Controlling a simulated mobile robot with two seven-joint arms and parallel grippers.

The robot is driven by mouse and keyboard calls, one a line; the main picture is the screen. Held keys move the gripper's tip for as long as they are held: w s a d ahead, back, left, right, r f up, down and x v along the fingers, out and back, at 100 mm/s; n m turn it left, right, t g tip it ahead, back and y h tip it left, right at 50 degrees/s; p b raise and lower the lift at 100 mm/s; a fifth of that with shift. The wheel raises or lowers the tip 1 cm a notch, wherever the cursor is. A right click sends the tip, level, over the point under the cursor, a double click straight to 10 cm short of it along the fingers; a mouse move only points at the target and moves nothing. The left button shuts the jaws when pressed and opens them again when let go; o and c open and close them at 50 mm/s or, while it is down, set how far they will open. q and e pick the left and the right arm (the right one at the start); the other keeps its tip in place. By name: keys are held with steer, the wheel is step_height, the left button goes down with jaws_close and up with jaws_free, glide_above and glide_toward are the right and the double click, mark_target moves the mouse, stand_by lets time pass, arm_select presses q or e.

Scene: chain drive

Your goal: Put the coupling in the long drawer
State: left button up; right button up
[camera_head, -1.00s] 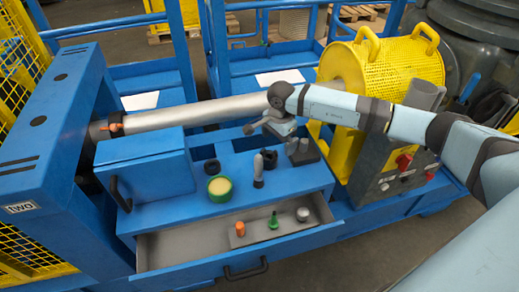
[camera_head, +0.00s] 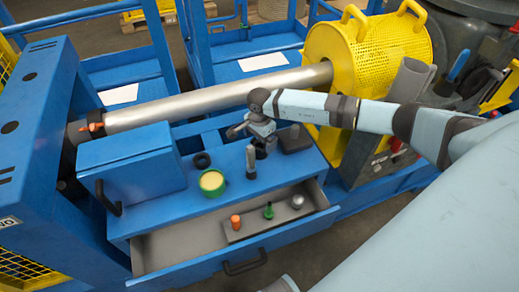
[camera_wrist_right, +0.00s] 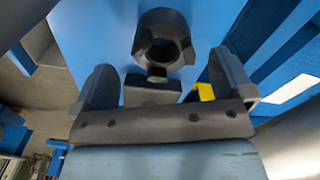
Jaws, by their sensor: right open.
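The coupling (camera_wrist_right: 165,38) is a dark ring with claw-like jaws. In the right wrist view it stands on the blue top, ahead of my right gripper (camera_wrist_right: 165,82) and between the lines of its two open fingers, with nothing gripped. In the head view my right gripper (camera_head: 250,135) is low over the bench top, and a dark part beneath it, apparently the coupling (camera_head: 260,152), is partly hidden. My left gripper is not identifiable in view.
A tray (camera_head: 250,227) in the drawer holds orange, green and silver pieces. A shaft (camera_head: 220,105) runs behind.

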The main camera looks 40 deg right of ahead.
mark_target(259, 146)
step_height(259, 146, down, 4)
steer(key=shift+w+f, duration=0.15)
steer(key=shift+f, duration=0.1)
steer(key=shift+w+r, duration=0.1)
steer(key=c, duration=1.7)
